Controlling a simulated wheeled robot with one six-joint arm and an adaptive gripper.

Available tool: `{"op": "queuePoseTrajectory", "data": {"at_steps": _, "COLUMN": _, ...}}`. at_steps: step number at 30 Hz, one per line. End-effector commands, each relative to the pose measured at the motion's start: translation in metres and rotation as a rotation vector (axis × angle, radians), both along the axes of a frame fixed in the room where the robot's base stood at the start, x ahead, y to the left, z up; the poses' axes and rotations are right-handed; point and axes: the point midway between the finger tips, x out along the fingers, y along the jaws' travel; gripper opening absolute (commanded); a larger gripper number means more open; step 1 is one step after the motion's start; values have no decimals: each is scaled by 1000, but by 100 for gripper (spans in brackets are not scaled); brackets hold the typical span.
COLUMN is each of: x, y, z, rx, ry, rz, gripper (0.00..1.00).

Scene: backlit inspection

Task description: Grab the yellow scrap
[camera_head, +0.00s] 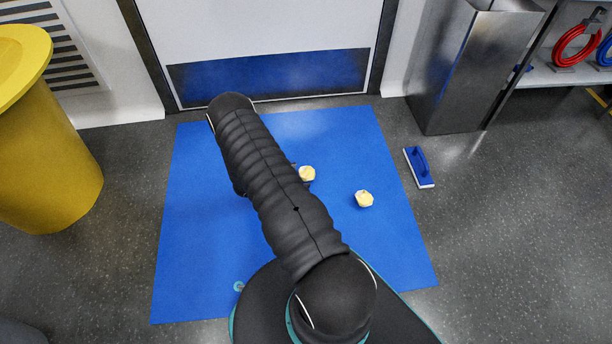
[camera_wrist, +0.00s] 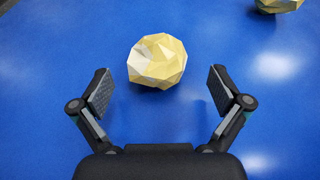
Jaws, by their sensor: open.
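Two yellow faceted scraps lie on the blue mat (camera_head: 200,250). One yellow scrap (camera_head: 308,174) shows just right of my arm in the head view. In the wrist view a yellow scrap (camera_wrist: 157,61) lies ahead of my gripper (camera_wrist: 163,92), roughly centred and a little beyond the fingertips. The fingers are apart, with nothing between them, and do not touch it. The other yellow scrap (camera_head: 364,198) lies further right on the mat. A second scrap (camera_wrist: 279,5) is cut off at the wrist view's top right corner. My arm hides most of the gripper in the head view.
A yellow bin (camera_head: 45,150) stands at the left and a metal bin (camera_head: 455,80) at the right. A blue-handled scrubber (camera_head: 419,167) lies on the floor right of the mat. A door (camera_head: 270,50) closes off the back. The mat around the scraps is clear.

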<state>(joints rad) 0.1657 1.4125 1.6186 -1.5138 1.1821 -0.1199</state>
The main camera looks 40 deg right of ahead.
Motion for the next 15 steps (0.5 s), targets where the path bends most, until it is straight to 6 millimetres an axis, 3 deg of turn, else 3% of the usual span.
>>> {"op": "queuePoseTrajectory", "data": {"at_steps": 6, "x": -4, "y": -27, "z": -15, "rx": 0, "ry": 0, "rz": -3, "gripper": 99}}
{"op": "queuePoseTrajectory", "data": {"at_steps": 14, "x": -3, "y": -30, "z": -16, "rx": 0, "ry": 0, "rz": 0, "gripper": 99}}
{"op": "queuePoseTrajectory", "data": {"at_steps": 15, "x": -3, "y": -30, "z": -16, "rx": 0, "ry": 0, "rz": 0, "gripper": 92}}
